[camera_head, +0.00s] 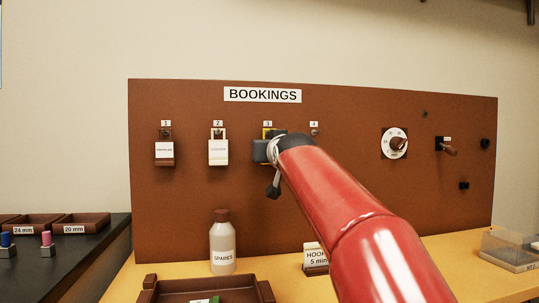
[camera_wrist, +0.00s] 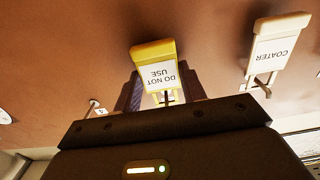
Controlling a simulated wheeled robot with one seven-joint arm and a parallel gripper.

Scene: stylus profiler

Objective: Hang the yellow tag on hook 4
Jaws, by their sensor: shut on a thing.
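The yellow tag (camera_wrist: 153,52), printed "DO NOT USE", is between the fingers of my gripper (camera_wrist: 160,90) in the wrist view. The gripper is shut on it. In the head view my gripper (camera_head: 263,151) is at hook 3, and only a bit of yellow tag (camera_head: 267,132) shows beside it. A hook post shows at the tag's loop in the wrist view; whether the loop is still around it I cannot tell. Hook 4 (camera_head: 314,133) is bare, right of my gripper in the head view. It also shows in the wrist view (camera_wrist: 94,103), left of the fingers.
A white tag (camera_head: 218,152) hangs on hook 2 and a brown-and-white tag (camera_head: 164,153) on hook 1. A dial (camera_head: 395,143) is on the right of the brown board (camera_head: 350,220). A bottle (camera_head: 222,245) and brown tray (camera_head: 180,285) stand below.

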